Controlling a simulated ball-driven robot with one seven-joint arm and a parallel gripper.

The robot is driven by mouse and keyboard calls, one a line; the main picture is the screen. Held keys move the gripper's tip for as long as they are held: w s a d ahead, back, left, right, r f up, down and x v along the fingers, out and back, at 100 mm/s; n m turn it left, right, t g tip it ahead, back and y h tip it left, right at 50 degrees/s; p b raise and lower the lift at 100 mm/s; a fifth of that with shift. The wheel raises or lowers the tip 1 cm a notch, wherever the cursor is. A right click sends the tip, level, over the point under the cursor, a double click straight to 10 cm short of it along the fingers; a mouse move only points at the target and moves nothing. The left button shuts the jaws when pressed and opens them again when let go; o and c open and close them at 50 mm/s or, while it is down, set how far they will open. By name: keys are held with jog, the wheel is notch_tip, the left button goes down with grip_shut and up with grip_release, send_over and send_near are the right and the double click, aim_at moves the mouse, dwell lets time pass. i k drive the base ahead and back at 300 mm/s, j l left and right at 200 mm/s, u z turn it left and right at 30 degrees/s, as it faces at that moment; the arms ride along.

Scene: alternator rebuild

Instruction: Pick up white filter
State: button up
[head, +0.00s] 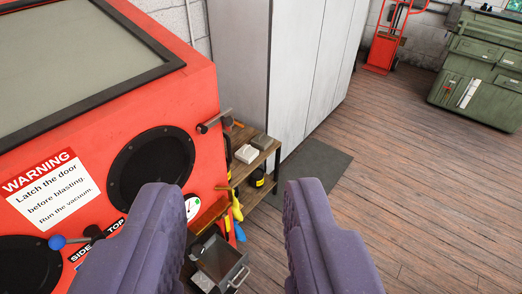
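My gripper (232,190) is open, its two purple fingers wide apart at the bottom of the view, with nothing held between them. A small white block (246,153), which may be the white filter, lies on the top of a low wooden shelf unit (268,156). It is beyond my fingertips, slightly above the gap between them in the picture. A greyish block (262,141) lies right behind it. I cannot tell for sure which of the two is the filter.
A red blasting cabinet (205,90) with round black ports fills the left. A tall grey cabinet (285,60) stands behind the shelf. A metal drawer or bin (218,262) is below, beside hanging yellow and blue items (237,212). Wooden floor (420,170) is clear on the right.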

aim_at(246, 153)
jog(key=i+l+z, duration=0.2)
jog(key=i+z, duration=0.5)
jog(key=i, duration=0.25)
jog(key=i+z, duration=0.35)
jog(key=i+u, duration=0.2)
jog(key=i, duration=0.35)
jog(key=i+l+u, duration=0.2)
jog(key=i, duration=0.3)
jog(key=i+j+u, duration=0.1)
jog(key=u, duration=0.3)
jog(key=i+u, duration=0.5)
jog(key=u, duration=0.3)
jog(key=i+l+u, duration=0.15)
jog(key=u, duration=0.3)
jog(key=i+u, duration=0.35)
jog(key=i+l+u, duration=0.1)
jog(key=u, duration=0.25)
jog(key=i+l+u, duration=0.2)
jog(key=u, duration=0.15)
jog(key=i, duration=0.1)
